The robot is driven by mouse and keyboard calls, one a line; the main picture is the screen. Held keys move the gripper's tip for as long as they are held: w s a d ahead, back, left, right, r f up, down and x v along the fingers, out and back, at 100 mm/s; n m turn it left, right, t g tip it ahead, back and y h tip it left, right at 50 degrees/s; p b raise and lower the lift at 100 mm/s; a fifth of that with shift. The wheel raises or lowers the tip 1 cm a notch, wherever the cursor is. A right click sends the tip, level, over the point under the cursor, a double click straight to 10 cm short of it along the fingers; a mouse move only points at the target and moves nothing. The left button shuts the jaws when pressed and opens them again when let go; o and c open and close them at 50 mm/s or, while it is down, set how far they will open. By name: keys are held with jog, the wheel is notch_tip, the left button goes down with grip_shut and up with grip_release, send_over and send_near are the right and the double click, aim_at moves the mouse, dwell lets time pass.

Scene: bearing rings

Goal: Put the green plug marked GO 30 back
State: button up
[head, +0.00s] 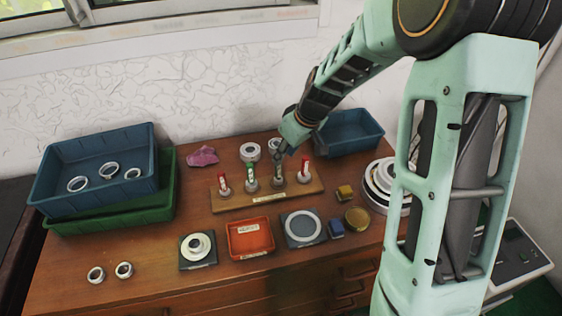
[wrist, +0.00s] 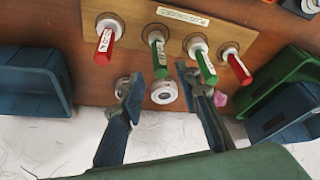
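A wooden rack (head: 267,198) holds two green plugs between two red plugs in a row, all upright in pale collars. One green plug (wrist: 158,55) stands between the fingers of my gripper (wrist: 158,80) in the wrist view. The fingers are apart, one on each side of its top end, with gaps visible.
Red plugs (head: 223,183) (head: 305,172) flank the green ones closely. Rings (head: 249,152) lie behind the rack. A blue bin (head: 350,134) is at the back right, stacked bins (head: 150,208) at the left. A red tray (head: 250,253) is in front.

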jog(key=shift+v, duration=2.15)
